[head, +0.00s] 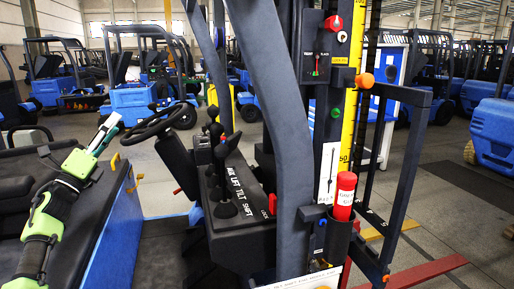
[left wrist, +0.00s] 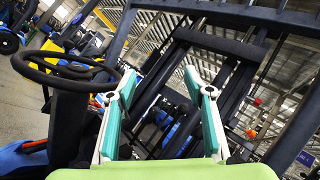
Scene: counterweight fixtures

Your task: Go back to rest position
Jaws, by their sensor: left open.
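My left gripper (head: 105,133) is at the left of the head view, at the end of a green and black arm. It is above the dark seat area of a blue forklift, left of the steering wheel (head: 152,122), and touches nothing that I can see. In the left wrist view the two white and teal fingers (left wrist: 165,95) stand wide apart with nothing between them. The steering wheel also shows at the left of that view. My right gripper is in neither view.
A lever console (head: 228,190) marked LIFT, TILT, SHIFT stands at the centre. Right of it are a dark pillar (head: 283,130), a red cylinder (head: 345,195) in a dark holder, a yellow scale (head: 352,90) and a black frame (head: 401,170). Several blue forklifts stand behind. Open floor shows at the right.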

